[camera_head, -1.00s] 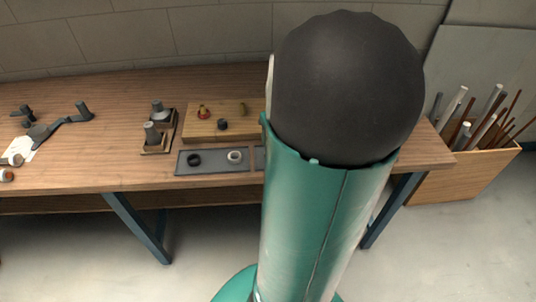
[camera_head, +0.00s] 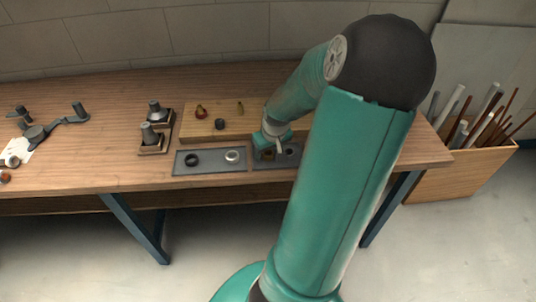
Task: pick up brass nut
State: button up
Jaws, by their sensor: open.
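My gripper (camera_head: 270,143) is at the end of my arm, low over the right grey tray (camera_head: 262,165). It is open, with one pale finger showing. A small brass-brown piece (camera_head: 267,155), which looks like the brass nut, lies in that tray just below and in front of the gripper. Whether the fingers are around it or only above it, I cannot tell. My gripper and forearm hide part of the tray.
Left of it, another grey tray (camera_head: 212,168) holds a black ring (camera_head: 192,159) and a white ring (camera_head: 232,156). A wooden board (camera_head: 180,128) with small fittings stands behind. Grey fittings (camera_head: 150,135) stand further left. A box of pipes (camera_head: 470,165) is at right.

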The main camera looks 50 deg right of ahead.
jog(key=shift+c, duration=0.5)
jog(key=c, duration=1)
